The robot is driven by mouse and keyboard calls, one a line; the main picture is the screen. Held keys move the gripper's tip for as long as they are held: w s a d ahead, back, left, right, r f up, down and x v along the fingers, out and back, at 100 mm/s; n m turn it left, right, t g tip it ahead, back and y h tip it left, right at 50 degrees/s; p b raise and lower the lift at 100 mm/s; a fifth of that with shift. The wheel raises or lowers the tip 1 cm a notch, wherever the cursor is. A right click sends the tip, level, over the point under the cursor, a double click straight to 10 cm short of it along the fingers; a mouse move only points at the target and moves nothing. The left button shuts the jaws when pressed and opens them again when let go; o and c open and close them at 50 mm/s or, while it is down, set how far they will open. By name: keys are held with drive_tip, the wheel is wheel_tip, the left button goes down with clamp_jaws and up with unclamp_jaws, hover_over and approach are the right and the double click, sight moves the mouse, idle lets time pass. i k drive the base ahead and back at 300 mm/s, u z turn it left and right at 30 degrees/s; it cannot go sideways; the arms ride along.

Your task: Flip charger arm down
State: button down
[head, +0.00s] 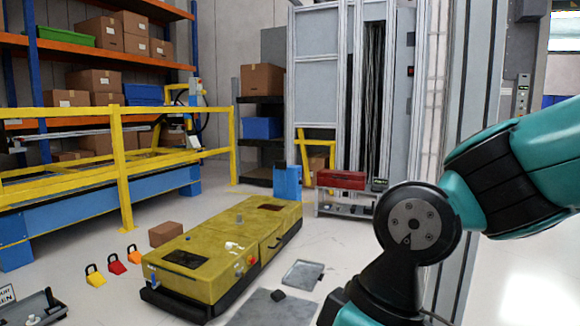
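A low yellow wheeled vehicle (205,275) with a black base stands on the floor near the middle of the head view. A small blue unit (291,184) stands behind its far end, with a dark upright piece (279,176) at its left side. I cannot tell for sure whether this upright piece is the charger arm. My teal and black arm fills the right side of the view. My gripper is not in view, so its state and its place relative to the charger are hidden.
Yellow railing (122,170) and shelves with boxes stand at the left. A brown box (166,233) and three padlock-shaped items (117,264) lie left of the vehicle. A red toolbox (341,180) sits on a low cart behind. A grey tray (303,274) lies right of the vehicle.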

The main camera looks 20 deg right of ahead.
sight(282, 166)
drive_tip(key=z, duration=2.35)
drive_tip(key=i, duration=4.5)
drive_tip(key=u, duration=1.05)
drive_tip(key=i, duration=0.6)
drive_tip(key=z, duration=0.15)
